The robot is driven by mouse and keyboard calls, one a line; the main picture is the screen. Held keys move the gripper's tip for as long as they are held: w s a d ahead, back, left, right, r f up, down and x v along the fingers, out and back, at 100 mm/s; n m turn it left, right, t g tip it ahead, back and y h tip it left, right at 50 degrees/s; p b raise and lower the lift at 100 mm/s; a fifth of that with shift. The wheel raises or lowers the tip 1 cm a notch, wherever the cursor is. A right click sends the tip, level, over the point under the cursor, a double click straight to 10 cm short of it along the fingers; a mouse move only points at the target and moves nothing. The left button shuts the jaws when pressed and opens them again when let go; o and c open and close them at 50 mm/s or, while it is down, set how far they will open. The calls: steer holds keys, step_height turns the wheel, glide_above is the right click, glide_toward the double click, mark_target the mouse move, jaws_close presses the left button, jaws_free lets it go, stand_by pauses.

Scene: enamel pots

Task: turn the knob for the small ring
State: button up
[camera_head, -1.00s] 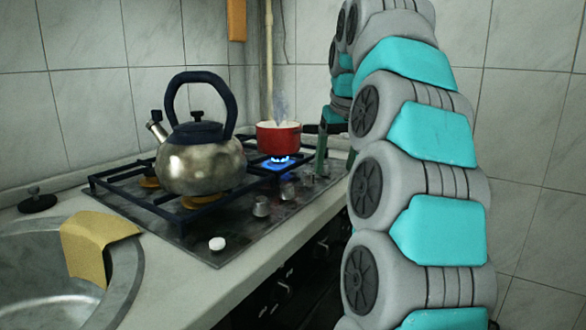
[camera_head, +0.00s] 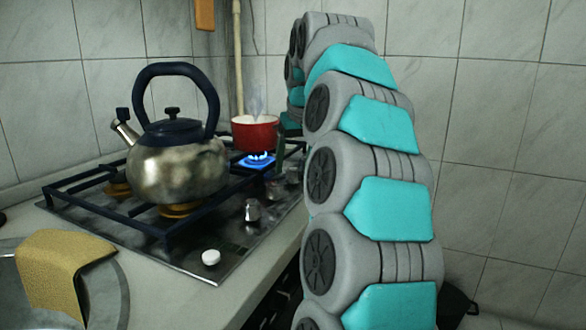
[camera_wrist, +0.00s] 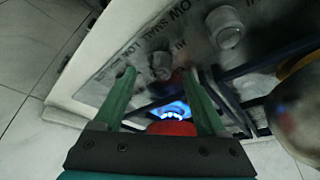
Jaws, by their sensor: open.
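My gripper (camera_wrist: 158,74) has two green fingers, spread apart with nothing held, over the front edge of the hob. A grey knob (camera_wrist: 162,65) shows at the fingertips, between them and apart from both as far as I can tell. Printed lettering that seems to read "SMALL" (camera_wrist: 150,38) lies beside this knob. A second knob (camera_wrist: 225,27) is farther along the panel. In the head view one green finger shows beside my arm, near the knobs; a nearer knob (camera_head: 252,210) stands clear. A blue flame (camera_head: 257,158) burns by the red pot (camera_head: 255,133), which steams.
A metal kettle (camera_head: 178,165) with a dark handle stands on the hob's front ring. A white round piece (camera_head: 211,257) lies at the hob's near corner. A yellow cloth (camera_head: 60,265) hangs over the sink edge. Dark pan supports (camera_head: 110,215) rise over the hob.

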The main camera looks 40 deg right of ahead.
steer(key=shift+x, duration=1.15)
jaws_close()
